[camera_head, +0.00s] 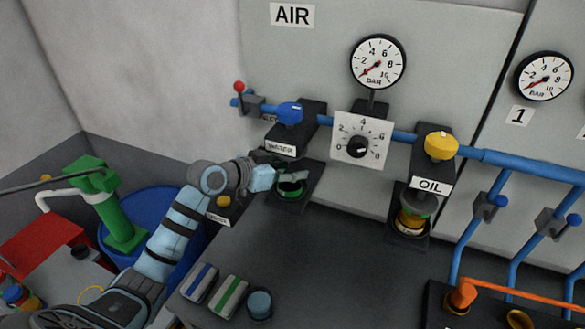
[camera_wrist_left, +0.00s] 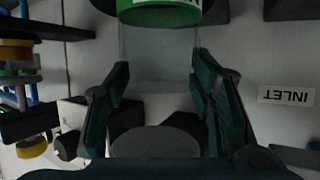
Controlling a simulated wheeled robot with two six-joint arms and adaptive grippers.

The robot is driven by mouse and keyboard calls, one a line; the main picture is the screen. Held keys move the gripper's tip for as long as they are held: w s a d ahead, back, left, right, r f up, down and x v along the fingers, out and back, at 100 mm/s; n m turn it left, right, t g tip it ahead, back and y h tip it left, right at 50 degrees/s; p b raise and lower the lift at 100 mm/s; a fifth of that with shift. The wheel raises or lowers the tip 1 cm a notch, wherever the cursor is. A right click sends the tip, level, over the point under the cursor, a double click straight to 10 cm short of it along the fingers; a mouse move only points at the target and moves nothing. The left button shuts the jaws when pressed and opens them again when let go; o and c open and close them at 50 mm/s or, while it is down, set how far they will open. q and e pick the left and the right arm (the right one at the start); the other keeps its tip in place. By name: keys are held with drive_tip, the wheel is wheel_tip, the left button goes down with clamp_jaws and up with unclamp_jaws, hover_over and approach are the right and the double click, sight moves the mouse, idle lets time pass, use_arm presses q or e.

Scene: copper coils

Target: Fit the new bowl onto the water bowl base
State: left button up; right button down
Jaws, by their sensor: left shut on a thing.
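The water bowl base (camera_head: 285,142) is a black block labelled WATER below a blue knob on the wall; its round dark underside shows in the left wrist view (camera_wrist_left: 155,142). My left gripper (camera_head: 277,172) is just below it, its two dark fingers (camera_wrist_left: 158,95) shut on a clear, see-through bowl (camera_wrist_left: 155,60). The bowl's rim is hard to make out, so I cannot tell whether it touches the base. A green ring (camera_head: 291,187) sits at the dark bracket below; it also shows in the left wrist view (camera_wrist_left: 160,14). My right gripper is out of view.
The OIL unit (camera_head: 430,185) and a dial plate (camera_head: 347,153) stand to the right along the blue pipe. A grey-blue cup (camera_head: 259,304) and two striped blocks (camera_head: 229,296) lie on the dark bench. A blue barrel (camera_head: 160,205) and green pump (camera_head: 119,215) are at left.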

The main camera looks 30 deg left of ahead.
use_arm(q)
drive_tip(key=shift+s+d+r, duration=0.15)
drive_tip(key=shift+s, duration=0.05)
drive_tip(key=shift+f, duration=0.2)
drive_tip(key=o, duration=1.6)
drive_tip(key=shift+w, duration=0.1)
drive_tip(key=shift+f, duration=0.1)
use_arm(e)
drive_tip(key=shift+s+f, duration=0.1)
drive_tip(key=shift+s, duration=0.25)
use_arm(q)
drive_tip(key=shift+r, duration=0.55)
drive_tip(key=v, duration=1.2)
drive_tip(key=shift+f+p, duration=0.15)
drive_tip(key=shift+p, duration=0.15)
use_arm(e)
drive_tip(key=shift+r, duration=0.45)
